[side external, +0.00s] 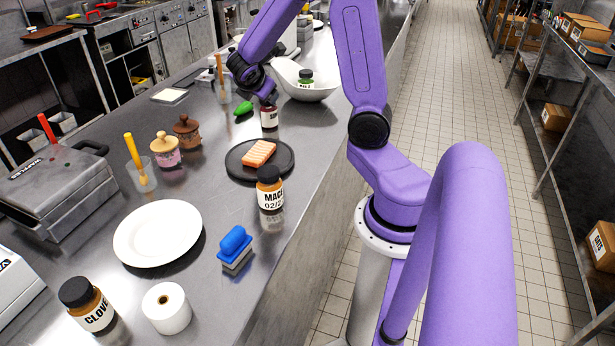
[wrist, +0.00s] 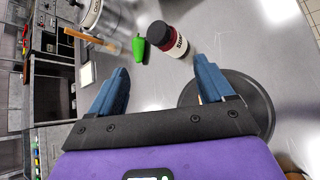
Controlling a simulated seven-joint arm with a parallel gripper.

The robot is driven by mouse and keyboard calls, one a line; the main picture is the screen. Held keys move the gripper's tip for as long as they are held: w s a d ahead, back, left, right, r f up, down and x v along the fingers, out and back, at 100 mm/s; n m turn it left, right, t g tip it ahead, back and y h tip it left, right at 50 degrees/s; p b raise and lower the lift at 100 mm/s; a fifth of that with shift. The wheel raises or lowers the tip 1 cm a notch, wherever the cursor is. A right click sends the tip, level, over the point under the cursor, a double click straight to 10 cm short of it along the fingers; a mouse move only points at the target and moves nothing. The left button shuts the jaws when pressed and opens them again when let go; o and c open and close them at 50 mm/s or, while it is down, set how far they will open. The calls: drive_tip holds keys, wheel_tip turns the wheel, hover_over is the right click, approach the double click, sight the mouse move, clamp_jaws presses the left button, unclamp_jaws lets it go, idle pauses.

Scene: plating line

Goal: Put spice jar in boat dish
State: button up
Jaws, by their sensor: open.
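A spice jar with a dark cap, white label and dark red contents (side external: 269,118) stands on the steel counter just below my gripper (side external: 264,98). In the wrist view, this jar (wrist: 169,39) is ahead of my open gripper (wrist: 159,65), beyond the fingertips and toward the right finger. Nothing is between the fingers. The white boat dish (side external: 318,94) is behind the jar and to its right in the side view. A green-labelled jar (side external: 306,78) is inside the dish. Other spice jars with orange contents, one labelled MACE (side external: 270,192) and one CLOVES (side external: 90,306), stand nearer the camera.
A green pepper (wrist: 140,49) lies beside the red jar. A dark round plate (side external: 235,168) holds an orange-pink block (side external: 259,153). A glass with a brush (side external: 223,90) stands left of my gripper. A white plate (side external: 158,233) and blue-handled brush (side external: 235,245) are nearer the front.

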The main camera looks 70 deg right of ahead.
drive_tip(key=s+a+y, duration=0.2)
drive_tip(key=s+a, duration=0.1)
drive_tip(key=a, duration=0.3)
drive_tip(key=s+a+f+m+y, duration=0.1)
drive_tip(key=s+a+y, duration=0.1)
drive_tip(key=a, duration=0.4)
drive_tip(key=s+a+f+y, duration=0.1)
drive_tip(key=s+a+y, duration=0.1)
drive_tip(key=s+a, duration=0.3)
drive_tip(key=shift+a+m+g, duration=0.3)
drive_tip(key=shift+a+m, duration=0.1)
drive_tip(key=shift+a, duration=0.3)
drive_tip(key=s+a+g+y, duration=0.2)
drive_tip(key=s+a+y, duration=0.2)
drive_tip(key=s+a, duration=0.5)
drive_tip(key=s, duration=0.4)
drive_tip(key=shift+s+m+g, duration=0.25)
drive_tip(key=shift+m+g, duration=0.05)
